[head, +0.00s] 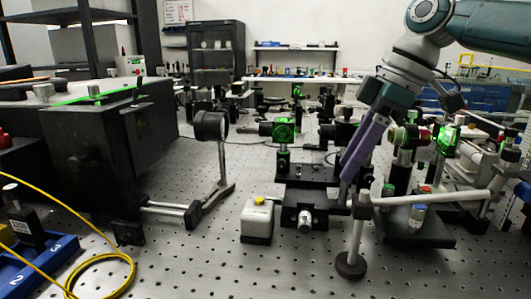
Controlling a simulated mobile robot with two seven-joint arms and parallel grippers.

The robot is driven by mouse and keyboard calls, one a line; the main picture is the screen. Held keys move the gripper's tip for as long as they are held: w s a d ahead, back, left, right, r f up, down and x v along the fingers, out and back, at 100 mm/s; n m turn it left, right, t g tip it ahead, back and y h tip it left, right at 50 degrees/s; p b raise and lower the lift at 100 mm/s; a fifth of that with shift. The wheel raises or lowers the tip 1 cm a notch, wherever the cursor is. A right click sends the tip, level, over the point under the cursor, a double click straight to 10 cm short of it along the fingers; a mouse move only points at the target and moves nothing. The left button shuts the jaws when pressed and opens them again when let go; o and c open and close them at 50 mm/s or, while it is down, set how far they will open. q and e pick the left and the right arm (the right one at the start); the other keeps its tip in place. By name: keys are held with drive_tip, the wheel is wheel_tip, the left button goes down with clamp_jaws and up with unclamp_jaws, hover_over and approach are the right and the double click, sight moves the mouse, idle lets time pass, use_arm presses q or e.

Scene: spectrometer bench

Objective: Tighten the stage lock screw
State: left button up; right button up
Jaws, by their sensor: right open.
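The black stage (303,197) stands on the perforated optical table, right of the middle of the head view, with a silver micrometer knob (305,221) at its front. I cannot pick out the lock screw clearly; it is small or hidden near the stage's right side and my fingers. My right gripper (347,169) comes down from the upper right with purple fingers. It is open, with its tips close to the stage's right side; I cannot tell whether they touch it. My left gripper is not in view.
A small pale box with a yellow button (257,219) stands left of the stage. A white post on a round black base (350,266) stands close at the front right. Mounted optics (284,132) rise behind the stage. A yellow cable (100,259) loops at the front left.

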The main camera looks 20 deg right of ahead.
drive_tip(key=shift+c, duration=0.4)
clamp_jaws()
